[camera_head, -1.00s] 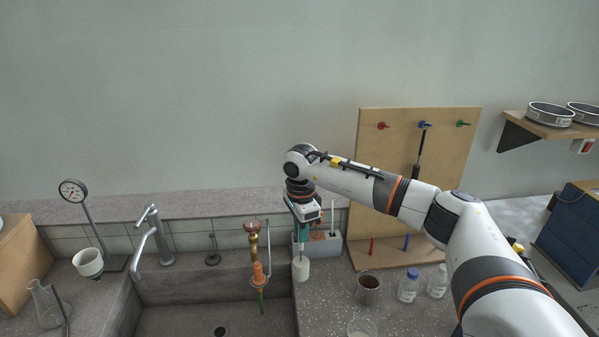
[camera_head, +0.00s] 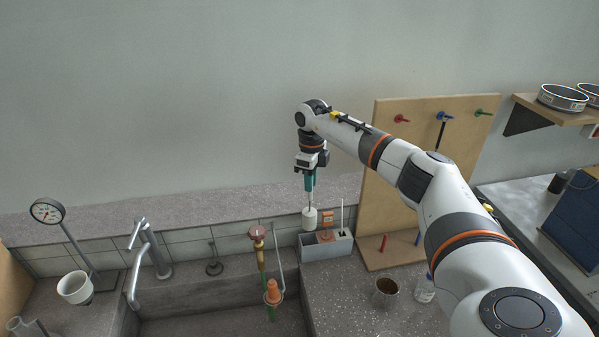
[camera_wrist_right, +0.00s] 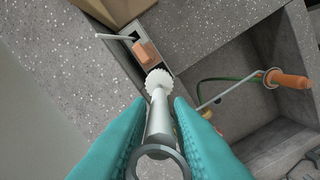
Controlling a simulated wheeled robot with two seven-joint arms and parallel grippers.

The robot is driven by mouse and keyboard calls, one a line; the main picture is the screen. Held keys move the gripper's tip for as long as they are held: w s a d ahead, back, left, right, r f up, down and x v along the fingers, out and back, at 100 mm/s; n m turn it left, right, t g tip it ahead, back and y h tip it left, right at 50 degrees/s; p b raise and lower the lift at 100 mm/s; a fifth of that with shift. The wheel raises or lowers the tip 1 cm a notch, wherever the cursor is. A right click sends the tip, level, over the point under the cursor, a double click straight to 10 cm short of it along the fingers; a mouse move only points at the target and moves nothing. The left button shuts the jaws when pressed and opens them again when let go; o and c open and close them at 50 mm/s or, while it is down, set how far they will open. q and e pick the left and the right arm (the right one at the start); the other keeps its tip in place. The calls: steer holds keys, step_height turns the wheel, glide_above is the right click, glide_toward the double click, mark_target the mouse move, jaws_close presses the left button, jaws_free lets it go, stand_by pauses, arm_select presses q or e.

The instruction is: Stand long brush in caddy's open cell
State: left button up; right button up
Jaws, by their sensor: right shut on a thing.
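My right gripper (camera_head: 309,184) has teal fingers and is shut on the long brush (camera_head: 309,217). The brush hangs about upright with its white bristle head down. In the right wrist view the brush (camera_wrist_right: 160,122) runs away from the fingers, its bristle head over the near end of the caddy. The grey caddy (camera_head: 328,250) stands at the back of the bench, right of the sink. The bristle head is just above its left end; whether it has entered the cell I cannot tell. An orange item and a thin white rod stand in the other cells. My left gripper is not in view.
A wooden pegboard (camera_head: 385,200) stands close right of the caddy. The sink (camera_head: 210,295) with a steel faucet (camera_head: 148,262) and a red-topped tap (camera_head: 258,240) lies to the left. A brown-filled beaker (camera_head: 386,292) stands in front on the bench.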

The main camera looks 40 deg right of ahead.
mark_target(310, 211)
steer(key=shift+s+f+b, duration=0.2)
steer(key=shift+s+b, duration=0.05)
steer(key=shift+b, duration=0.05)
steer(key=shift+f, duration=0.2)
steer(key=shift+f+b, duration=1.6)
steer(key=shift+f, duration=0.4)
steer(key=shift+f+b, duration=1.45)
steer(key=shift+f, duration=0.85)
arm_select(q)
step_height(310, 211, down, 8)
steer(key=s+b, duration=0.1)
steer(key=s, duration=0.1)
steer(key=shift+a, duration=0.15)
arm_select(e)
steer(key=shift+w+f, duration=0.1)
steer(key=shift+f, duration=1)
arm_select(q)
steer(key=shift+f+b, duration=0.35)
steer(key=shift+b, duration=0.1)
arm_select(e)
steer(key=shift+f, duration=0.5)
